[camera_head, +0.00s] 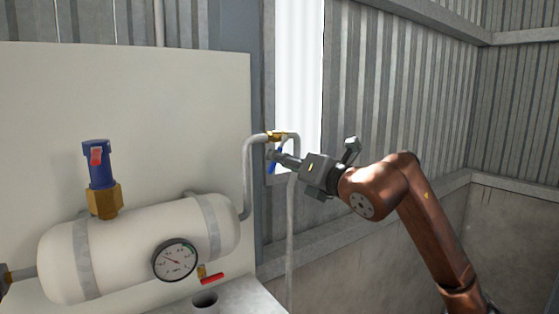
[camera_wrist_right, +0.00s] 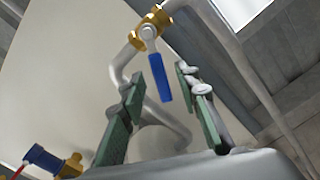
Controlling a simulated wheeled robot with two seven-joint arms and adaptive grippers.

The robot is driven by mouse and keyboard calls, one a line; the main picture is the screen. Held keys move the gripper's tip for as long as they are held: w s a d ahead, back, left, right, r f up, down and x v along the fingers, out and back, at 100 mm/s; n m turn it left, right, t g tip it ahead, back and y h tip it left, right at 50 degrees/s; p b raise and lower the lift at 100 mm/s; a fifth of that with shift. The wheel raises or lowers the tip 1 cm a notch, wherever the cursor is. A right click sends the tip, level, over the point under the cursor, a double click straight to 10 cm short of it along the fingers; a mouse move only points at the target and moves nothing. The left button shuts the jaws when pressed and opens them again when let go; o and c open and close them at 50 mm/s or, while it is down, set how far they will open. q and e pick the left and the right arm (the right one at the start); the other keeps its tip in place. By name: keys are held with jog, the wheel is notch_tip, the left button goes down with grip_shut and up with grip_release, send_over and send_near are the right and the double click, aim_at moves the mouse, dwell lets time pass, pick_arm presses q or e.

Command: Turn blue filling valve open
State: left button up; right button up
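The blue filling valve handle (camera_head: 272,164) hangs down at a slant from a brass valve body (camera_head: 277,135) on the white pipe, right of the tank. In the right wrist view the blue handle (camera_wrist_right: 160,78) points down from the brass valve (camera_wrist_right: 150,27), between the open fingers. My right gripper (camera_head: 278,157) is at the handle in the head view. In the wrist view the right gripper (camera_wrist_right: 157,105) is open, with a gap on both sides of the handle. I cannot tell whether a finger touches it. My left gripper is not in view.
A white tank (camera_head: 140,246) carries a pressure gauge (camera_head: 175,260), a blue-topped brass fitting (camera_head: 101,178) and a red-handled valve (camera_head: 213,279). A corrugated wall (camera_head: 400,90) rises behind my right arm.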

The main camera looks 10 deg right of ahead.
jog(key=v, duration=1)
jog(key=shift+s+d, duration=0.15)
jog(key=shift+s, duration=0.1)
dwell(5.2)
